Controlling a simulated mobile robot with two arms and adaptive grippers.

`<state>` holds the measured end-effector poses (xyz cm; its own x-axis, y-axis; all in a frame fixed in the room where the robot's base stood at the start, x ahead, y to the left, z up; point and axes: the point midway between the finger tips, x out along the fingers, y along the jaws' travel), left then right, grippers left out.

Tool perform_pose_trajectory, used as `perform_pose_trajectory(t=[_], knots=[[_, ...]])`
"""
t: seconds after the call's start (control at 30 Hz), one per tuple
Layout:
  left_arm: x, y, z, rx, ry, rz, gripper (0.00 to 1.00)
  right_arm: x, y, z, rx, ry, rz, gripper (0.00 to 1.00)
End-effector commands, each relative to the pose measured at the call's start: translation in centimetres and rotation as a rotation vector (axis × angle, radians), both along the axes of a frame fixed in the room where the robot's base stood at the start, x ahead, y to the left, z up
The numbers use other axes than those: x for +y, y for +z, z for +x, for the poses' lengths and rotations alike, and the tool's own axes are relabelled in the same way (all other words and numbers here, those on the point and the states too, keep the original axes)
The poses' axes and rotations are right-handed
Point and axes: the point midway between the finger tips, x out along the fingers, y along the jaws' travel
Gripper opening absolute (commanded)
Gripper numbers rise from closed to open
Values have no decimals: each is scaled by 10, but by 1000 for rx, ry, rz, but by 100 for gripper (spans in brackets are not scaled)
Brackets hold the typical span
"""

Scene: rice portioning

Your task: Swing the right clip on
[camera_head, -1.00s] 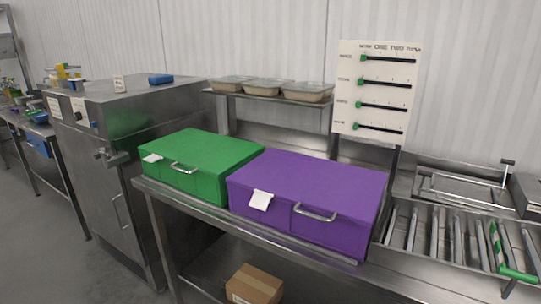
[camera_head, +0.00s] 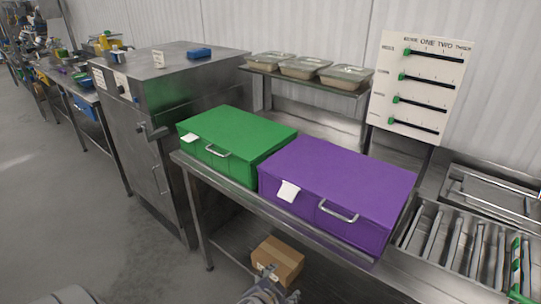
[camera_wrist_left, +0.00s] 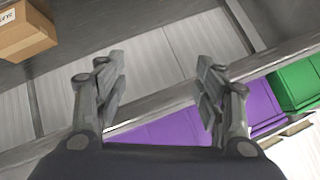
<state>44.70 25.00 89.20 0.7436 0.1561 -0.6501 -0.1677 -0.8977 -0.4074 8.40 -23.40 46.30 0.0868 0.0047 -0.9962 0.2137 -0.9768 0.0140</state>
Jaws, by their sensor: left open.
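I cannot make out a clip for certain in either view. A purple box (camera_head: 335,185) with a metal handle (camera_head: 338,212) and a white tag (camera_head: 288,191) sits on the steel counter, right of a green box (camera_head: 240,140) with a similar handle. My left gripper (camera_head: 268,272) shows at the bottom edge of the head view, low in front of the counter. In the left wrist view (camera_wrist_left: 162,62) it is open with nothing between its fingers. The purple box (camera_wrist_left: 170,126) shows behind the fingers there. My right gripper is not in view.
A cardboard box (camera_head: 278,258) lies on the lower shelf beside my left gripper. A steel cabinet (camera_head: 150,110) stands left. Lidded containers (camera_head: 307,67) sit on a raised shelf, near a slider board (camera_head: 420,85). A rack (camera_head: 458,240) lies right. The floor at left is clear.

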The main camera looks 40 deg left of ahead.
Motion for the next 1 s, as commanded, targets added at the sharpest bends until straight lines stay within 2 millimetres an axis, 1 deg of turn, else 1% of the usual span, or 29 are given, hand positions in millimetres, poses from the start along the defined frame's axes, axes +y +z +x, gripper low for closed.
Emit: perform_pose_trajectory(t=[0.03,0.07,0.1,0.17,0.2,0.27,0.3,0.37,0.4,0.47,0.5,0.57,0.6,0.63,0.7,0.77,0.8,0.87,0.9,0.97,1.0], knots=[[3,40,21,-101,-29,47,63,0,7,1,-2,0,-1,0],[3,60,32,-158,-47,74,63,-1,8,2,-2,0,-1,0],[2,87,46,-238,-73,111,63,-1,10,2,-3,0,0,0],[0,129,65,-361,-120,172,63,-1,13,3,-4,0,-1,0],[-5,157,76,-445,-156,214,63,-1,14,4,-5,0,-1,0],[-14,200,90,-574,-221,285,63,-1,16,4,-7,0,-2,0],[-22,229,98,-662,-271,337,63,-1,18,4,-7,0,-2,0],[-39,271,105,-796,-363,426,63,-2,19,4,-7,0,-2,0],[-53,298,107,-887,-435,494,63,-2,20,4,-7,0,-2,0],[-76,328,107,-1006,-556,600,63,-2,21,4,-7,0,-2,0],[-91,343,105,-1071,-640,671,63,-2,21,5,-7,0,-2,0],[-113,357,100,-1150,-773,782,63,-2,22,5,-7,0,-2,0],[-126,361,97,-1188,-865,860,63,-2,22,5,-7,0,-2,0],[-135,361,94,-1209,-936,918,63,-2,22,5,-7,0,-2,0],[-149,355,91,-1230,-1105,1058,63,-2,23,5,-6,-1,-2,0],[-154,342,90,-1214,-1251,1181,63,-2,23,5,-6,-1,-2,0],[-153,331,91,-1186,-1347,1263,63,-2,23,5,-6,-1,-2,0],[-144,312,95,-1114,-1489,1385,63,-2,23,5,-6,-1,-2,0],[-133,300,100,-1047,-1578,1464,63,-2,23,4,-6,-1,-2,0],[-109,280,108,-917,-1702,1578,63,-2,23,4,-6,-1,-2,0],[-88,269,115,-810,-1776,1649,63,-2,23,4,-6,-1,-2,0]])
